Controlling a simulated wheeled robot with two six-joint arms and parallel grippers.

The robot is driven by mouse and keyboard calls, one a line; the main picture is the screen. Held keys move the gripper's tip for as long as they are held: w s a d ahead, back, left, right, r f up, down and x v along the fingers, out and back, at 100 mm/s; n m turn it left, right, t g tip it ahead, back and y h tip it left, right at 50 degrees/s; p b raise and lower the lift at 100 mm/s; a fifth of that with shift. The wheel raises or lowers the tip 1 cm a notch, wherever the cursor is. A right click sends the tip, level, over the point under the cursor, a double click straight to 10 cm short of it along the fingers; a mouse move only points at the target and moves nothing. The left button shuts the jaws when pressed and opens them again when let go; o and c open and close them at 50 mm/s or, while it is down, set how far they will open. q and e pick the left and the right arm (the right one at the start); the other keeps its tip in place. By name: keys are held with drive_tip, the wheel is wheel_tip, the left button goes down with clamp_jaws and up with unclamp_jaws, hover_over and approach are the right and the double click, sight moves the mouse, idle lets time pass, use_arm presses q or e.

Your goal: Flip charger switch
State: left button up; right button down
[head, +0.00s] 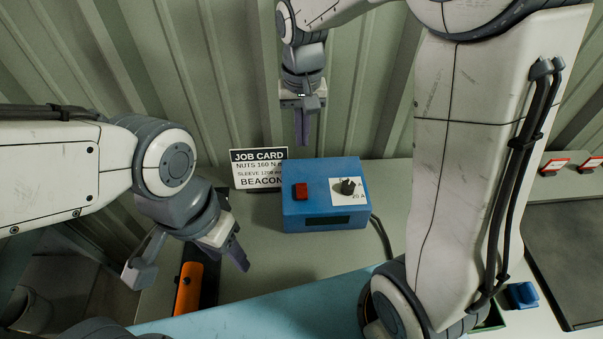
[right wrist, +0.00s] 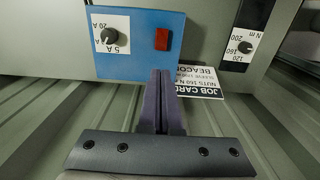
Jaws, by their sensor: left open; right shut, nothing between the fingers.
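The charger is a blue box (head: 325,215) on the bench in the head view. On its top are a red switch (head: 301,191) and a dark knob (head: 348,186) on a white plate marked in amps. The right wrist view shows the charger upside down, with the red switch (right wrist: 162,39) and the knob (right wrist: 110,37). I cannot tell which way the switch is set. My right gripper (head: 302,141) is shut and empty, above and behind the charger, apart from it. My left gripper (head: 188,262) is open and empty, left of the charger.
A job card (head: 258,170) stands behind the charger at left. An orange-handled tool (head: 188,288) lies under my left gripper. A cable (head: 382,235) runs from the charger's right side. A ribbed wall (head: 205,80) rises close behind. A small blue object (head: 522,295) lies at right.

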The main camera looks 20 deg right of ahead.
sight(302, 186)
wheel_tip(302, 186, down, 14)
drive_tip(key=shift+f+p, duration=0.1)
drive_tip(key=shift+p, duration=1.1)
drive_tip(key=shift+s, duration=0.15)
drive_tip(key=shift+s+a+r+p, duration=0.2)
drive_tip(key=shift+s+p, duration=0.15)
drive_tip(key=shift+s, duration=0.3)
